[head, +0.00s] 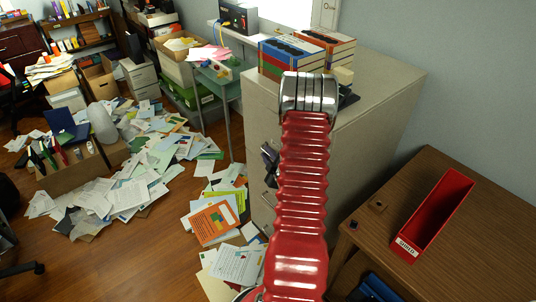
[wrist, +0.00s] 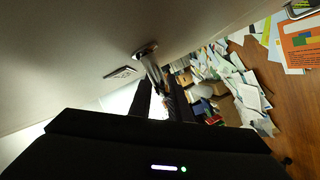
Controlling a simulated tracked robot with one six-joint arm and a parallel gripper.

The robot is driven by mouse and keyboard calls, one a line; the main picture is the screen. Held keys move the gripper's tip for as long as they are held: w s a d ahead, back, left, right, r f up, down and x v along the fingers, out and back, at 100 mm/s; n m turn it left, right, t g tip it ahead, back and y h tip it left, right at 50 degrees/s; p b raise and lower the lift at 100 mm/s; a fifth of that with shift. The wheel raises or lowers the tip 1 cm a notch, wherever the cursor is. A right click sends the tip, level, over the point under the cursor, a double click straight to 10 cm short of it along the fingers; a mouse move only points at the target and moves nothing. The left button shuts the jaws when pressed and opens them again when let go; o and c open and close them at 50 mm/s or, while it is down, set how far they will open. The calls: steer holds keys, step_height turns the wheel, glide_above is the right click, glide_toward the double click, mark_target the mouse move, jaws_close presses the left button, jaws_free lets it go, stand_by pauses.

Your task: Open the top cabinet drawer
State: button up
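The beige filing cabinet (head: 365,125) stands at the centre of the head view, its drawer front facing left and partly hidden by my red arm. In the wrist view its front (wrist: 70,50) fills the upper left, with a silver drawer handle (wrist: 146,50) and a label holder (wrist: 121,72). My gripper (wrist: 160,102) has its dark fingers apart, with the far part of the handle reaching to the gap between them. I cannot tell whether they touch it. In the head view only a dark bit of my gripper (head: 268,154) shows beside the cabinet front. The top drawer looks closed.
Book boxes (head: 305,52) stand on the cabinet. A wooden desk (head: 470,250) with a red tray (head: 433,215) is at right. Papers (head: 130,180) and a cardboard box (head: 75,170) cover the floor at left. Bare floor shows at lower left.

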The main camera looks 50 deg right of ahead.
jaws_close()
stand_by(0.5)
steer(key=shift+d, duration=0.1)
